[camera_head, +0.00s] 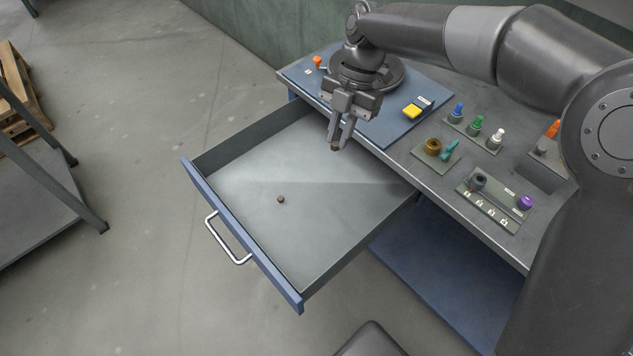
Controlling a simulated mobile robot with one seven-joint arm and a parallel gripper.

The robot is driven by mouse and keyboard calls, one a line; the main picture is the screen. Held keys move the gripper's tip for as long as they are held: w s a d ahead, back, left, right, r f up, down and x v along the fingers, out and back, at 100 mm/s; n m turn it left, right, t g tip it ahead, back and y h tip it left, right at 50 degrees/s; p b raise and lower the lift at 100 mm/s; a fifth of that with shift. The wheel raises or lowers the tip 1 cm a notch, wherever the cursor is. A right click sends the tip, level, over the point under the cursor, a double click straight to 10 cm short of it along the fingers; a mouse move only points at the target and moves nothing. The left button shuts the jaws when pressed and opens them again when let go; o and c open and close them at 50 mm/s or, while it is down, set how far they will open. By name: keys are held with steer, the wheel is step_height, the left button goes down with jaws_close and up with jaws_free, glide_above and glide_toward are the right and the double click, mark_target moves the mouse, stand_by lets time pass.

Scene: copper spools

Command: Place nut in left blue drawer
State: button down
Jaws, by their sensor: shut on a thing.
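The blue drawer (196,181) is pulled far out from the bench, its grey inside open to view. A small brown nut (281,199) lies on the drawer floor, left of the middle. My gripper (342,137) points down above the drawer's back part, by the bench's front edge. It is shut on a small brown piece (337,149), which looks like another nut; the fingers partly hide it. The held piece appears to be above the drawer floor, though its exact height is hard to tell.
The bench top (405,152) carries a blue mat (385,133) with a yellow item (411,111), a brown ring (433,147), and several coloured knobs. The drawer handle (226,241) sticks out at the front. Most of the drawer floor is clear.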

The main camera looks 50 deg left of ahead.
steer(key=s+n+h, duration=0.1)
steer(key=s+n, duration=0.2)
steer(key=s, duration=0.4)
glide_above(272, 232)
steer(key=w, duration=0.1)
steer(key=f, duration=1.7)
steer(key=a+f, duration=0.1)
steer(key=f, duration=0.7)
steer(key=shift+w+f, duration=0.15)
steer(key=shift+f, duration=2.2)
steer(key=c, duration=1.4)
jaws_free()
steer(key=shift+f, duration=0.1)
steer(key=v, duration=1.2)
steer(key=shift+a, duration=0.1)
